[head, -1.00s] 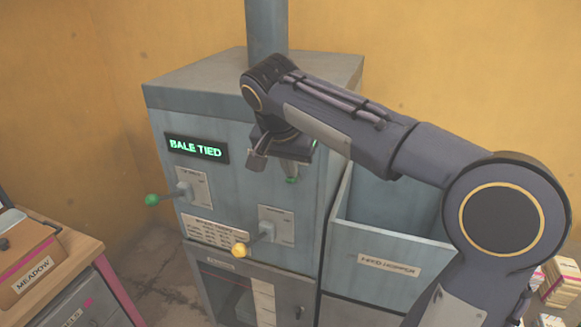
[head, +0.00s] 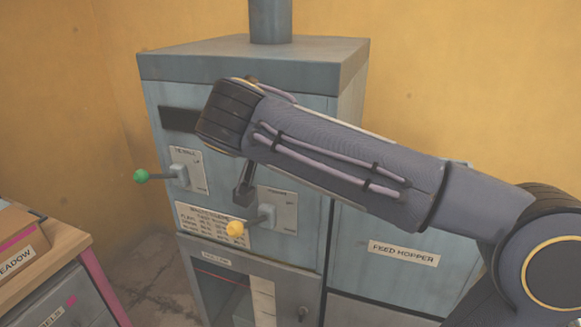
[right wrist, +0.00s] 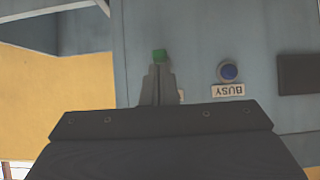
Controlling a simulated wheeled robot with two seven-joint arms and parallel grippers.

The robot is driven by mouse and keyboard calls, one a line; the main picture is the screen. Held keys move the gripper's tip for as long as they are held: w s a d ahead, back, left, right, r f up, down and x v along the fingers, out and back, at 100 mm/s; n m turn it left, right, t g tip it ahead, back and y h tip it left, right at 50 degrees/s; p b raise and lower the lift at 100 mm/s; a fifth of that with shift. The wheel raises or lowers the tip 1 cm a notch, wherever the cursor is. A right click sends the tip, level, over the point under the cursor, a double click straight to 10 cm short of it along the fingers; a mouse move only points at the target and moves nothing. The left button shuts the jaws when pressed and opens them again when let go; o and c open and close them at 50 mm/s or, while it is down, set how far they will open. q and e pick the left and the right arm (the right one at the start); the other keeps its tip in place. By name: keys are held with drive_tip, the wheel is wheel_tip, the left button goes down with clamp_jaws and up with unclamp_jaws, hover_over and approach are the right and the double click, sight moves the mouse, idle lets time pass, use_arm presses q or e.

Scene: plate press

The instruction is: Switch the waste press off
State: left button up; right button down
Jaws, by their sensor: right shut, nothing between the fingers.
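The waste press (head: 240,75) is a grey-blue cabinet against the yellow wall. Its display (head: 179,119) is dark; it also shows dark in the right wrist view (right wrist: 298,75). My right arm crosses the press front and hides part of it. In the right wrist view my right gripper (right wrist: 157,80) is shut and empty, its tips at a small green-ended part (right wrist: 160,55) on the press front. I cannot tell whether they touch. A blue lamp (right wrist: 228,72) labelled BUSY sits beside it, upside down in this view. My left gripper is out of view.
A green-knobbed lever (head: 141,176) and a yellow-knobbed lever (head: 236,228) stick out of the press front. The feed hopper (head: 355,270) adjoins on the right. A wooden-topped cabinet (head: 72,262) stands at the lower left.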

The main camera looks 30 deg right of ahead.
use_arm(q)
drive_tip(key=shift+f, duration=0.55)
use_arm(e)
drive_tip(key=shift+f, duration=0.15)
use_arm(q)
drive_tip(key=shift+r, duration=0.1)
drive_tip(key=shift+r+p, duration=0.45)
drive_tip(key=shift+p, duration=0.15)
use_arm(e)
drive_tip(key=shift+r, duration=0.8)
